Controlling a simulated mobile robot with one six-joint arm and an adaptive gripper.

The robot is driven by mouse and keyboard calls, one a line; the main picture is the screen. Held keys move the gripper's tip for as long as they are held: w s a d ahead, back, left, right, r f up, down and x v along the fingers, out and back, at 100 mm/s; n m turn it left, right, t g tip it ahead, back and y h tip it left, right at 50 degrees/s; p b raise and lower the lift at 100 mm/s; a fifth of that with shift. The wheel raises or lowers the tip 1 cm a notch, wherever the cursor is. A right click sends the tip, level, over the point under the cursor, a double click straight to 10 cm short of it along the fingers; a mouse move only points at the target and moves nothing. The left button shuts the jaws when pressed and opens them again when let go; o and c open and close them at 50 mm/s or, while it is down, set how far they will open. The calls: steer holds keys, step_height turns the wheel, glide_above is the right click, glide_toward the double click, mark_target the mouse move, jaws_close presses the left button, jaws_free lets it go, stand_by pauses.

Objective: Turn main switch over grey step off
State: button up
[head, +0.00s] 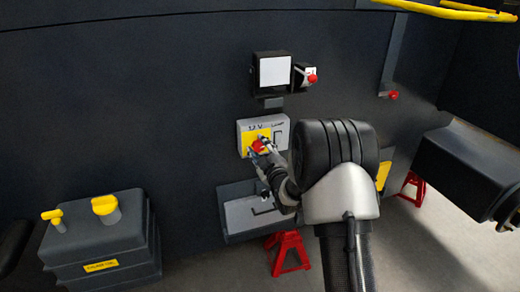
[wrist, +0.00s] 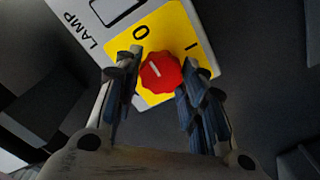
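The main switch is a red knob (head: 257,147) on a yellow plate, on a light grey box (head: 283,136) on the dark wall. In the wrist view the knob (wrist: 163,76) carries a short white mark slanting to the upper left. A "0" and an "I" are printed on the plate (wrist: 122,48); which one the mark points at is unclear. The grey step (head: 234,216) is below the box, partly behind my arm. My gripper (wrist: 161,70) has one finger on each side of the knob, very close to it. Whether the fingers press on it cannot be told.
Above are a black-framed white panel (head: 274,71) and a small box with a red knob (head: 312,78). Another red knob (head: 393,95) is to the right. A dark tank (head: 102,240) with yellow caps stands at lower left. A red stand (head: 288,253) is below the step.

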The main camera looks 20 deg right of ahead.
steer(key=o, duration=0.4)
steer(key=s, duration=1.2)
steer(key=shift+d, duration=0.2)
steer(key=s+a+r+m+g+h, duration=0.25)
steer(key=s+r+m+g, duration=0.3)
steer(key=s, duration=0.35)
steer(key=s+a+m+g+y, duration=0.1)
steer(key=s+a+m+g, duration=0.1)
steer(key=s, duration=1.1)
steer(key=s+a+m+g+y, duration=0.1)
steer(key=s+a+g, duration=0.3)
steer(key=s, duration=1)
steer(key=shift+s+a+r+m+g, duration=0.35)
steer(key=shift+m+g, duration=0.2)
steer(key=shift+g, duration=0.4)
